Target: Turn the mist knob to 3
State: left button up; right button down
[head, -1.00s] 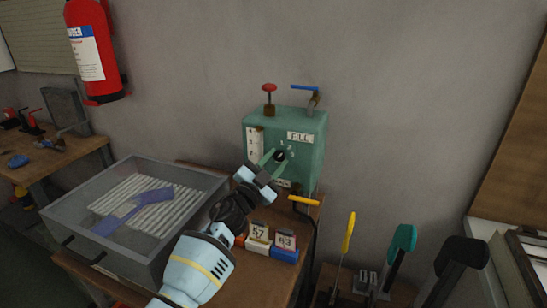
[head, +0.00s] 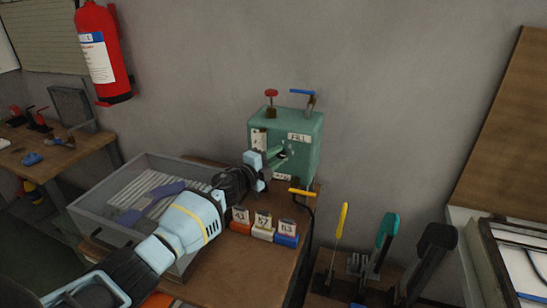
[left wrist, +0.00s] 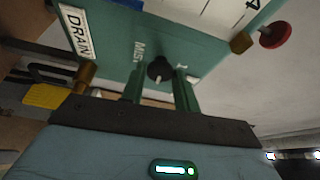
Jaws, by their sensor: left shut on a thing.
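The green box (head: 310,135) with a FILL label stands against the wall on the wooden table. In the left wrist view its front face shows a DRAIN label, a MIST label and the black mist knob (left wrist: 160,68) with a pale pointer mark. My left gripper (head: 283,152) reaches the box's front from the left. In the left wrist view its two green fingers (left wrist: 160,84) stand on either side of the knob, shut on it. The dial numbers are mostly hidden, so I cannot read the setting. My right gripper is not in view.
A red valve (head: 271,93) and a blue lever (head: 303,92) top the box, with a yellow lever (head: 302,193) below. A grey tray (head: 90,205) stands left. Several numbered blocks (head: 263,228) sit in front. Upright handles (head: 385,235) stand at right.

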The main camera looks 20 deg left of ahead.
pick_arm(q)
jog(key=shift+r+m, duration=0.2)
jog(key=shift+m, duration=0.3)
jog(key=o, duration=0.9)
jog(key=shift+f, duration=0.1)
jog(key=shift+o, duration=0.2)
jog(key=v, duration=0.7)
jog(key=shift+s+a+p, duration=0.25)
jog(key=shift+s+p, duration=0.05)
jog(key=shift+p, duration=0.05)
